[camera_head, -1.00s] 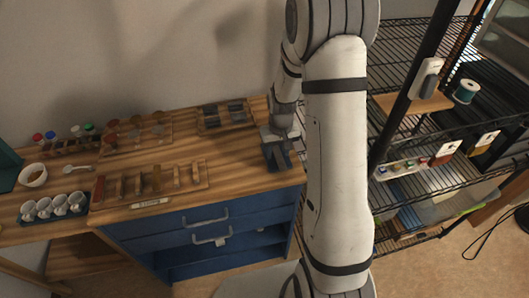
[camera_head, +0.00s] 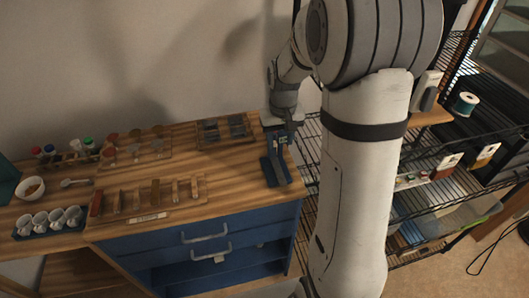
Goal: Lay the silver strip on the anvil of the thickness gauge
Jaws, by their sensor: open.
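The thickness gauge (camera_head: 275,171) appears to be the dark blue device near the right end of the wooden table top, with a small lit green patch on its upper part. My gripper (camera_head: 279,121) is open, just above and behind the gauge's upper part; its fingertips are hard to make out. A wooden rack (camera_head: 205,199) at the front middle of the table holds several upright strips of different colours. I cannot tell which one, if any, is the silver strip. I also cannot tell whether a strip lies on the gauge's anvil.
White cups (camera_head: 40,222) stand in a tray at the front left, with a bowl (camera_head: 30,188) behind them. A tray of dark pieces (camera_head: 222,128) lies at the back. Wire shelving (camera_head: 440,170) stands right of the table. Bare wood lies between rack and gauge.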

